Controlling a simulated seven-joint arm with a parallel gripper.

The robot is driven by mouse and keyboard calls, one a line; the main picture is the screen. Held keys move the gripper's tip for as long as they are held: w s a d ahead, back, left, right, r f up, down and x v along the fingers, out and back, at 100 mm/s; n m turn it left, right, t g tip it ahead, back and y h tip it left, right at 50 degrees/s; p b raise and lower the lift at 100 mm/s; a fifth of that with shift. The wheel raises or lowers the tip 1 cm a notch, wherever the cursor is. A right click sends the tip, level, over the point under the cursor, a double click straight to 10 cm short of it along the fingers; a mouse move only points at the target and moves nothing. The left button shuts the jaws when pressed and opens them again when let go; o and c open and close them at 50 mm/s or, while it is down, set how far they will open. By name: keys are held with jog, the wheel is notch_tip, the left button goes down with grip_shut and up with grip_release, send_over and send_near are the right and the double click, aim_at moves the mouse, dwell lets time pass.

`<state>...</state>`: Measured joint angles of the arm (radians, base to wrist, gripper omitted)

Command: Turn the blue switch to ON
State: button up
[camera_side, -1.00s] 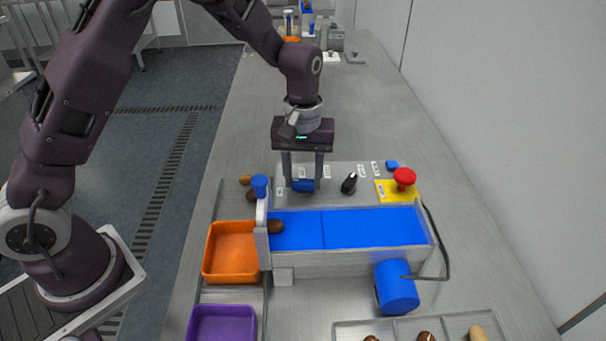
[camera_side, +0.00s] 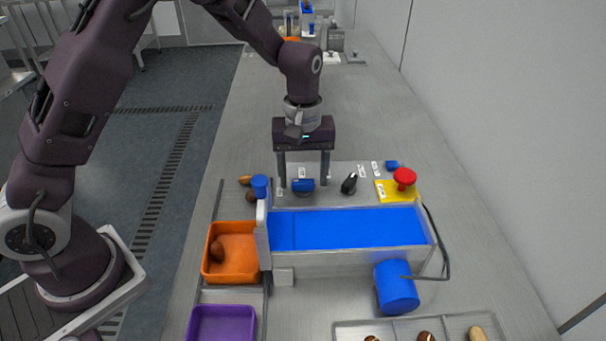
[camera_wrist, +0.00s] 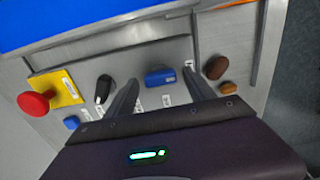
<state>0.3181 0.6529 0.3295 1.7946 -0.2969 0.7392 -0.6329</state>
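The blue switch (camera_side: 303,185) is a small blue knob on the grey panel behind the conveyor. It also shows in the wrist view (camera_wrist: 160,77), lying crosswise between the fingers. My gripper (camera_side: 304,186) points down over the panel with its fingers apart, one on each side of the blue switch. Gaps show between the fingers and the switch, so my gripper is open and holds nothing. White labels stand around the switch, but their lettering is too small to read.
A black knob (camera_side: 349,184) and a red button (camera_side: 404,177) on a yellow base (camera_side: 397,191) stand to the right. The blue conveyor belt (camera_side: 345,229) lies in front. An orange bin (camera_side: 232,241) holds a brown date (camera_side: 217,251). A purple bin (camera_side: 222,322) stands nearer.

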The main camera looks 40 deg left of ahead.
aim_at(303, 181)
notch_tip(303, 181, up, 7)
jog(key=shift+r, duration=0.1)
dwell(0.5)
jog(key=s+a+r+m+t+h, duration=0.1)
jog(key=s+a+r+m, duration=0.1)
jog(key=s+r, duration=0.55)
jog(key=s+a+r+m+t, duration=0.1)
jog(key=s+r+m+t, duration=0.1)
jog(key=s, duration=0.7)
jog(key=s+a+r+m+t+y, duration=0.1)
jog(key=s+m+t, duration=0.1)
jog(key=s+m, duration=0.3)
jog(key=s, duration=0.4)
jog(key=shift+s+r+t, duration=0.3)
jog(key=shift+r, duration=0.1)
